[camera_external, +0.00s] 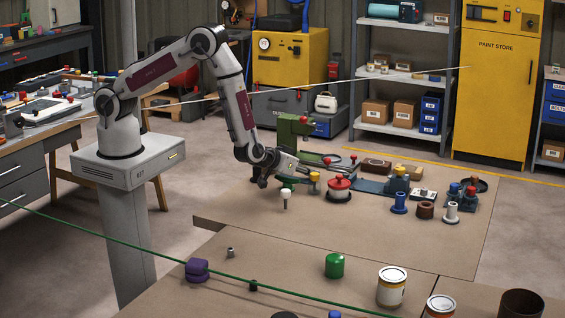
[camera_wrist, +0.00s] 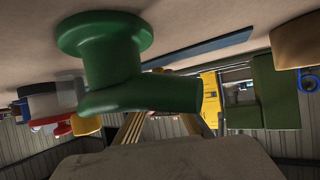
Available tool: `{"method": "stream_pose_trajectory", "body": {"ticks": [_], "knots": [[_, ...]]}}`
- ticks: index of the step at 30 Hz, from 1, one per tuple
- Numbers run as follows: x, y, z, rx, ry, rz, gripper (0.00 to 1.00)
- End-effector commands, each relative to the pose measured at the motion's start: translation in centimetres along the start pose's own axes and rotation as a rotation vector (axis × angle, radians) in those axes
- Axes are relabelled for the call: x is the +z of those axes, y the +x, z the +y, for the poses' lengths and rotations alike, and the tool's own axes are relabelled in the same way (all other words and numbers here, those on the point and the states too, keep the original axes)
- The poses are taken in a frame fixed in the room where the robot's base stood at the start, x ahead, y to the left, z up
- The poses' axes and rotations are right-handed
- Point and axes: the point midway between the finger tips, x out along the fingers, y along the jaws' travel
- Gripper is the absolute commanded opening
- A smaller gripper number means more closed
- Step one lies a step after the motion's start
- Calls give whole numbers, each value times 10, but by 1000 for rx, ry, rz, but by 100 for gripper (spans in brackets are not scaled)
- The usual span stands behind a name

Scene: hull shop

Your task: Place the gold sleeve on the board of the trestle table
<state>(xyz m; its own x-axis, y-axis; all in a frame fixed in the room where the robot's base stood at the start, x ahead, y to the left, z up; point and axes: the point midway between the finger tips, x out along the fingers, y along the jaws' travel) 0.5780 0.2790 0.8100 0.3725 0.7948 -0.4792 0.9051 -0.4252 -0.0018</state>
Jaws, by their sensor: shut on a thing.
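My gripper (camera_external: 312,166) reaches right, low over the brown table (camera_external: 235,205). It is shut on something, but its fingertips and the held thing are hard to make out. Gold-coloured strips (camera_wrist: 130,128) show near the middle of the wrist view, behind a grey-brown rounded shape. I cannot tell whether they belong to a gold sleeve. The wrist view is upside down. A green flanged piece (camera_wrist: 105,50) fills its upper left, close to the camera. A table on angled wooden legs (camera_external: 163,180) stands at the left, behind my base, with a crowded top.
A green machine (camera_external: 291,127) stands just beyond my gripper. A red-topped piece (camera_external: 340,184), a blue spool (camera_external: 399,203), a brown ring (camera_external: 425,210) and a white spool (camera_external: 451,213) stand to the right. The front table holds a green cylinder (camera_external: 334,265) and cans. The brown table's near middle is clear.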

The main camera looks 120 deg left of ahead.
Motion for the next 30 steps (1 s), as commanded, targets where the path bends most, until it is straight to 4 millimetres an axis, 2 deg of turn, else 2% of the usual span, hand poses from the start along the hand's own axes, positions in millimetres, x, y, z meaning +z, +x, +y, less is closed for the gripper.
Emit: {"method": "stream_pose_trajectory", "body": {"ticks": [11, 12, 13, 14, 30], "knots": [[2, 1, 0, 0, 0, 0, 0], [2, 1, 0, 0, 0, 0, 17], [2, 1, 0, 0, 0, 0, 24], [2, 1, 0, 0, 0, 0, 28], [0, -2, 0, 1, 0, 0, 28]]}}
